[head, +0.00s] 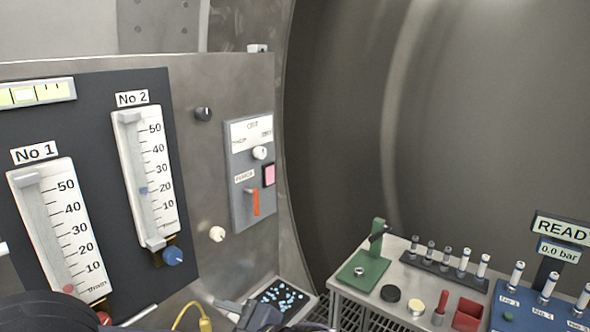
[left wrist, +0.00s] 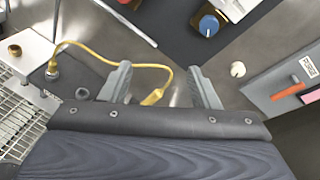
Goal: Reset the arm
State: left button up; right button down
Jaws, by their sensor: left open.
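My left gripper (left wrist: 160,70) is open in the left wrist view, its two grey fingers wide apart. A yellow cable (left wrist: 115,43) runs from a round fitting on the left and curves down to a yellow plug (left wrist: 152,97), which appears between the fingers. I cannot tell its depth, and neither finger is seen touching it. In the head view, part of my dark left arm (head: 45,312) shows at the bottom left, and the yellow cable (head: 188,313) shows at the bottom edge. My right gripper is in neither view.
A steel panel carries gauges No 1 (head: 57,230) and No 2 (head: 145,180), a blue knob (head: 173,256), and a switch box (head: 251,170) with an orange lever. A bench (head: 345,290) with a green stand (head: 368,262) and several vials is at right. The tunnel wall is behind.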

pick_arm(q)
jog(key=s+a+f+n+g+h, duration=0.6)
jog(key=s+a+f+g, duration=0.15)
jog(key=a, duration=0.35)
jog(key=s+d+n+t+h, duration=0.3)
jog(key=s+n+t+h, duration=0.2)
jog(key=s+n+h, duration=0.4)
jog(key=n+h, duration=0.1)
jog(key=n, duration=0.3)
jog(key=shift+d+n+h, duration=0.2)
jog(key=shift+n+h, duration=0.2)
